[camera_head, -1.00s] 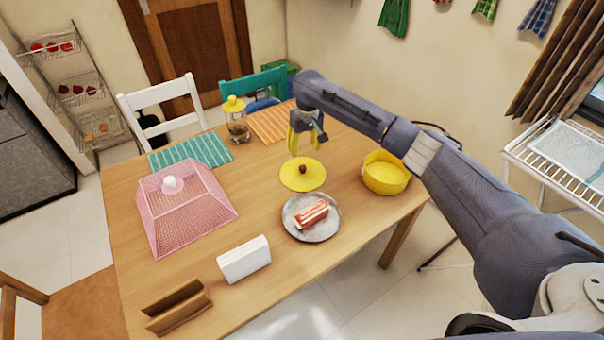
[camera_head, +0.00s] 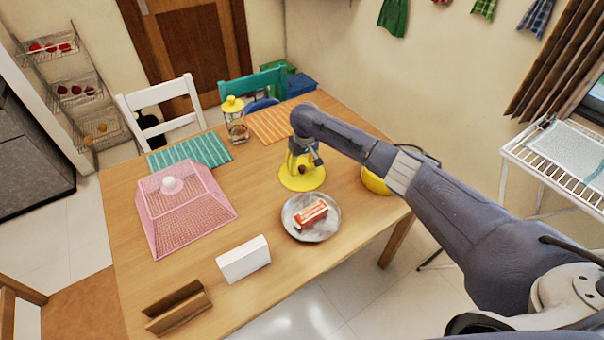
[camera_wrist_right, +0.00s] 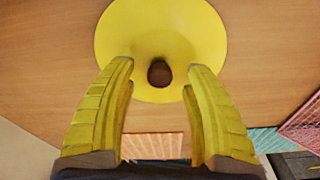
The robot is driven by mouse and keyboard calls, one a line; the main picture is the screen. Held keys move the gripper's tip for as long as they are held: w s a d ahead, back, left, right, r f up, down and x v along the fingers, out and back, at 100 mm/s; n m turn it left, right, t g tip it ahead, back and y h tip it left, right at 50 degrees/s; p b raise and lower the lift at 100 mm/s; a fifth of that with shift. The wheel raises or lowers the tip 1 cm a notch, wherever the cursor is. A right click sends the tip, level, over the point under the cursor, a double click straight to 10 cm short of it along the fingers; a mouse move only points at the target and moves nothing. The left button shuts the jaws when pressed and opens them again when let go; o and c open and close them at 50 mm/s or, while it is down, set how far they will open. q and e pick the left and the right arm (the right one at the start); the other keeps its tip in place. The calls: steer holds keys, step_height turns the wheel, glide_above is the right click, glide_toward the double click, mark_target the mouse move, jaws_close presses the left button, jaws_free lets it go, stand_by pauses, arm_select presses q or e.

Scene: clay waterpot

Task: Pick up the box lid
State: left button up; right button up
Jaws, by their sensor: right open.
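The box lid (camera_head: 300,184) is a round yellow disc with a small brown knob, lying flat on the wooden table. In the right wrist view the lid (camera_wrist_right: 160,30) fills the top middle, and its knob (camera_wrist_right: 159,73) shows between the fingertips. My right gripper (camera_head: 302,168) is low over the lid, pointing down. In the right wrist view its yellow fingers (camera_wrist_right: 158,78) are open, one on each side of the knob, with gaps between them and it. The yellow round box (camera_head: 374,182) stands to the right, partly hidden behind my right arm. My left gripper is not in view.
A metal plate (camera_head: 328,229) with a cake slice (camera_head: 311,214) sits close in front of the lid. A pink mesh cover (camera_head: 183,230), a white holder (camera_head: 243,260) and a brown rack (camera_head: 178,306) stand to the left. A glass jar (camera_head: 236,129) is behind.

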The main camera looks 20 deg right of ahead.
steer(key=shift+w+f, duration=0.1)
steer(key=shift+f, duration=0.55)
steer(key=shift+c, duration=0.5)
jaws_close()
